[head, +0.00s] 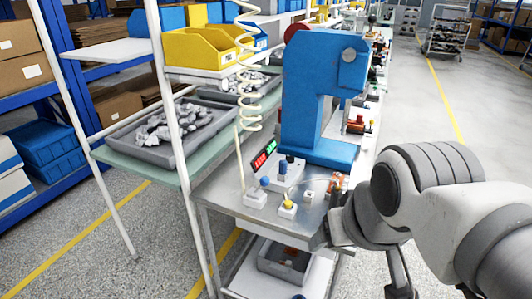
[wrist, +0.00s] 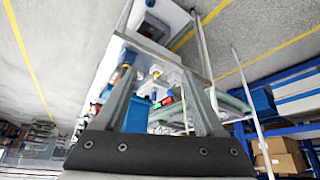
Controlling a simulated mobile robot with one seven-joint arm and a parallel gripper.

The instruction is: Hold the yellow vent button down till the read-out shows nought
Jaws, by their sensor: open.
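The yellow button (head: 287,204) sits on a small white base near the front of the metal bench, in the head view. A small yellow spot between my fingers in the wrist view (wrist: 156,73) looks like the same button. The read-out (head: 264,155) has a red part and a green part; its digits are too small to read. It also shows in the wrist view (wrist: 163,103). My gripper (wrist: 160,78) is open, its two fingers wide apart and nothing between them. In the head view it is right of the yellow button, apart from it, mostly hidden by my wrist.
A blue-topped button (head: 265,182) stands left of the yellow one, and a blue press (head: 319,100) rises behind. A grey tray (head: 170,150) of metal parts lies on the side shelf.

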